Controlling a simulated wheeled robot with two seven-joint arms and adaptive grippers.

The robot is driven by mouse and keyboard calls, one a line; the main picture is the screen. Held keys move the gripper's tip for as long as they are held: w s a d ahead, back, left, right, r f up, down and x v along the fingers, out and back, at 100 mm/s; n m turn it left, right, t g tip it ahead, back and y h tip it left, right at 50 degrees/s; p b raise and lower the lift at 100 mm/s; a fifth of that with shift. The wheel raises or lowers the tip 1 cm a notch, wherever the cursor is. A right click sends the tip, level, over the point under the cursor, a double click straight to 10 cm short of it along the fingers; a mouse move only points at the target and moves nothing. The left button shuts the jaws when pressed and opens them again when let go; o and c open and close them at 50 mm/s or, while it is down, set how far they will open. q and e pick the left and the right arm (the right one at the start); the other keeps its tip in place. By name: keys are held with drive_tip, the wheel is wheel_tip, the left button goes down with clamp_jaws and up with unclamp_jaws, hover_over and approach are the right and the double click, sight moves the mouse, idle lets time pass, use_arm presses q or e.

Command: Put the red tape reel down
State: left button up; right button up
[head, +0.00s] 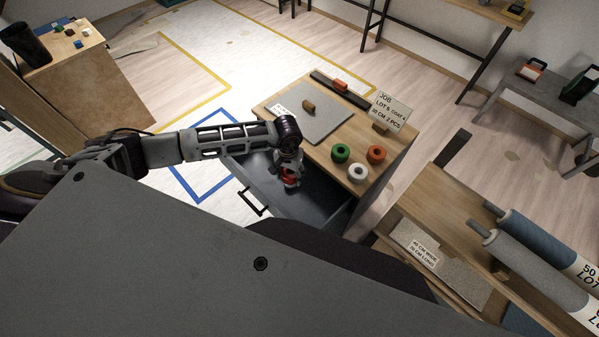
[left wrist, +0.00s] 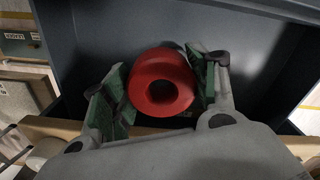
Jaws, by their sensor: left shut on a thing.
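The red tape reel (left wrist: 162,82) is a thick red ring with a dark hole, between the green-padded fingers of my left gripper (left wrist: 165,92) in the left wrist view. The gripper is shut on it. In the head view the left gripper (head: 289,176) points down over the open dark drawer (head: 322,203) of the wooden-topped bench, with a bit of the red reel (head: 289,180) showing. The drawer's grey interior lies behind the reel; I cannot tell whether the reel touches its floor. My right gripper is not in view.
On the bench top (head: 397,140) are a green reel (head: 340,153), a white reel (head: 357,173), an orange reel (head: 376,154), a grey mat (head: 318,122) and a job sign (head: 391,109). A shelf with wallpaper rolls (head: 535,270) stands at right. The visible drawer floor looks clear.

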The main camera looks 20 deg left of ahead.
use_arm(q)
wheel_tip(320, 180, down, 2)
drive_tip(key=shift+d+f, duration=0.15)
drive_tip(key=shift+f, duration=0.1)
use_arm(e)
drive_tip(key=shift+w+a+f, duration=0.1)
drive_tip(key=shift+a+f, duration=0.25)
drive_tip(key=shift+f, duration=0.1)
